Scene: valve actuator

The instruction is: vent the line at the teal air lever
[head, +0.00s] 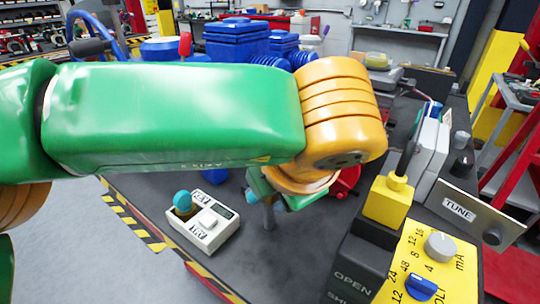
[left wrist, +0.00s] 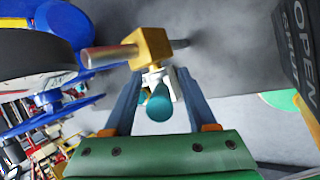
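The teal air lever (left wrist: 159,103) shows in the left wrist view as a rounded teal end pointing towards the camera. Behind it is a brass-yellow valve body (left wrist: 150,47) with grey pipe stubs. My left gripper (left wrist: 159,75) is open, with one blue finger on each side of the lever and visible gaps between. I cannot tell how far along the fingers the lever reaches. In the head view my green and orange left arm hides most of the left gripper and the valve; only a teal bit (head: 300,199) shows below the wrist. My right gripper is not in view.
A white box (head: 206,222) with a teal knob stands on the dark table. At the right are a yellow meter panel (head: 432,262), a black OPEN/SHUT block (head: 352,277) with a yellow-based lever (head: 388,200), and a TUNE plate (head: 475,212). Blue parts (head: 238,38) stand behind my arm.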

